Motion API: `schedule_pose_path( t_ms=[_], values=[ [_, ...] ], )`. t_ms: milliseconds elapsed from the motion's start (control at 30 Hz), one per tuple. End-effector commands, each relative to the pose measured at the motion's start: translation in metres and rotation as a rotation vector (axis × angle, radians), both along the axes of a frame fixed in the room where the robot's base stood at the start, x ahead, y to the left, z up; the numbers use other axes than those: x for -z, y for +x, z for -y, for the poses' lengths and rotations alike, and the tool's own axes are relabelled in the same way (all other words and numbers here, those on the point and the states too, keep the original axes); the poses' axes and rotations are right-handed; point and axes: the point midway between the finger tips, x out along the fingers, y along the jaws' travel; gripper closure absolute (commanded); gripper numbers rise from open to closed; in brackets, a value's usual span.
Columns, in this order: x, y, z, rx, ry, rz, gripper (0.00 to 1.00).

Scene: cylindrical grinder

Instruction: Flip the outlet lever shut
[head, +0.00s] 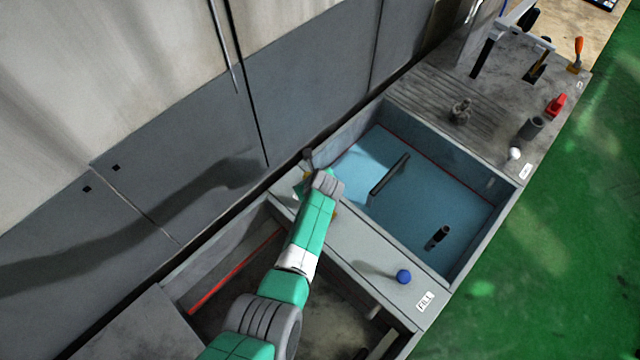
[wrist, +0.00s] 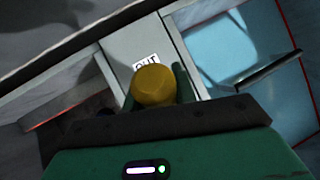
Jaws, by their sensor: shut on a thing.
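The outlet lever's yellow knob (wrist: 153,86) shows in the wrist view, in front of a white plate marked OUT (wrist: 146,61). My gripper (wrist: 157,82) is shut on this knob, with a dark green finger on either side. In the head view my gripper (head: 308,183) is at the far end of the grey divider (head: 362,243) between the two tanks. Only a bit of yellow shows there, and my wrist hides most of the lever. The lever's shaft and angle cannot be made out.
A tank of blue liquid (head: 440,190) lies right of my arm, and a darker tank (head: 310,315) lies beneath it. A blue-knobbed lever (head: 403,276) stands by the FILL label (head: 425,301). A grey cabinet wall (head: 200,170) rises close behind my gripper.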

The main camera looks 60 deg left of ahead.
Motion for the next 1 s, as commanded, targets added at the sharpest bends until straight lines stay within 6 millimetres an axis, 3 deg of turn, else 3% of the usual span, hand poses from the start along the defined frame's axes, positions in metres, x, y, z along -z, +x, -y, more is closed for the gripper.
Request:
schedule_pose_path(
  t_ms=[567,600,700,1000],
  values=[
    [0.0037,-0.0066,-0.0083,-0.014,-0.033,0.008,1.0],
    [0.0038,-0.0067,-0.0083,-0.014,-0.033,0.008,0.71],
    [0.0038,-0.0067,-0.0081,-0.014,-0.033,0.007,0.52],
    [0.0003,-0.0062,-0.0071,-0.012,-0.03,0.007,0.51]
  ],
)
